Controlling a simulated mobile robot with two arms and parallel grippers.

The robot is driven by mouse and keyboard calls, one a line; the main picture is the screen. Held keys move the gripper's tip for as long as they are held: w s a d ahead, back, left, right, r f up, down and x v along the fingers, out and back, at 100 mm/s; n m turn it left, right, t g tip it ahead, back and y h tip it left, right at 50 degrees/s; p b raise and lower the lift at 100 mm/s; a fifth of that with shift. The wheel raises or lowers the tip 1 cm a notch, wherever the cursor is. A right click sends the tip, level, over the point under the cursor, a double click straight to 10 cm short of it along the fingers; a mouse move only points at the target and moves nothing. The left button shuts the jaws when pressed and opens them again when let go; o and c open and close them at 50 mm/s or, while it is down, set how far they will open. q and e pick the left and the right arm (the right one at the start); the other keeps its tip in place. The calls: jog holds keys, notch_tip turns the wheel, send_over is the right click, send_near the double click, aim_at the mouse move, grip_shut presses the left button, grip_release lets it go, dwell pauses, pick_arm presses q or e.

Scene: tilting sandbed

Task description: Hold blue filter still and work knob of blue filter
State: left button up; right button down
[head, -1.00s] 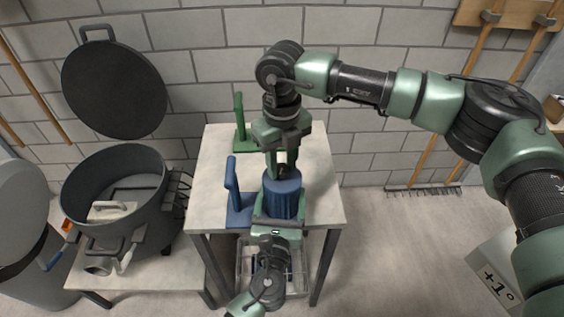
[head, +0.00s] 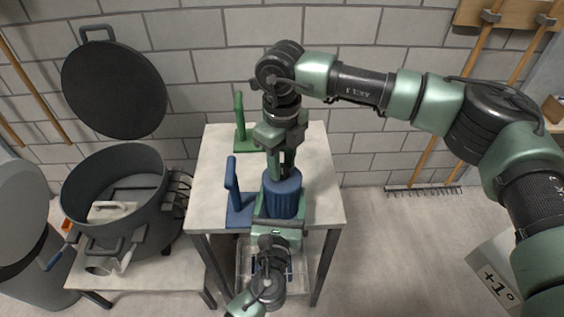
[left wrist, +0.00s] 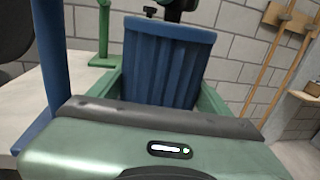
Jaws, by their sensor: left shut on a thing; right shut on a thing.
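The blue filter (head: 283,198) is a ribbed blue cylinder, upright at the front of the pale table (head: 318,160). In the left wrist view the filter (left wrist: 166,62) stands between the green fingers of my left gripper (left wrist: 160,85), which is shut on its sides. My left gripper (head: 283,208) reaches it from the front in the head view. My right gripper (head: 283,163) points down from above and is shut on the knob at the filter's top. The fingers mostly hide the knob; dark parts of it show in the left wrist view.
A blue stand (head: 233,190) is close left of the filter, with a green stand (head: 241,128) behind. A grey pot (head: 110,190) is on a lower table at left. A wire basket is below the table. Rakes lean on the right wall.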

aim_at(282, 169)
jog(key=c, duration=1)
grip_release()
jog(key=shift+r, duration=0.15)
notch_tip(282, 169, up, 12)
pick_arm(q)
jog(key=o, duration=2)
